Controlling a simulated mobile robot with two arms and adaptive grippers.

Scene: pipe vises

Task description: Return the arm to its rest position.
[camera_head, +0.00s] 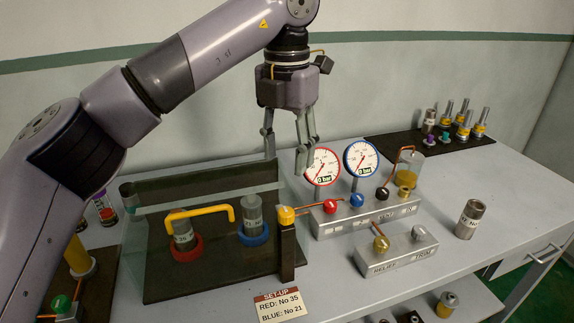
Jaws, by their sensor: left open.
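My left arm (115,107) comes in from the left and reaches over the bench. Its gripper (288,158) points down with its two fingers apart and nothing between them. It hangs above and behind the right end of the clear-walled vise box (160,275) and left of the red-rimmed gauge (322,166). In the box, a grey pipe stands in a red ring (187,250) and another in a blue ring (253,236). A yellow handle (200,211) spans near the red one. My right gripper is not seen.
A blue-rimmed gauge (361,158) and a valve block (365,212) stand right of the box. A relief block (398,252) and a loose pipe (469,219) are nearer the right. A dark mat (397,146) with several fittings lies behind. A set-up card (280,304) lies in front.

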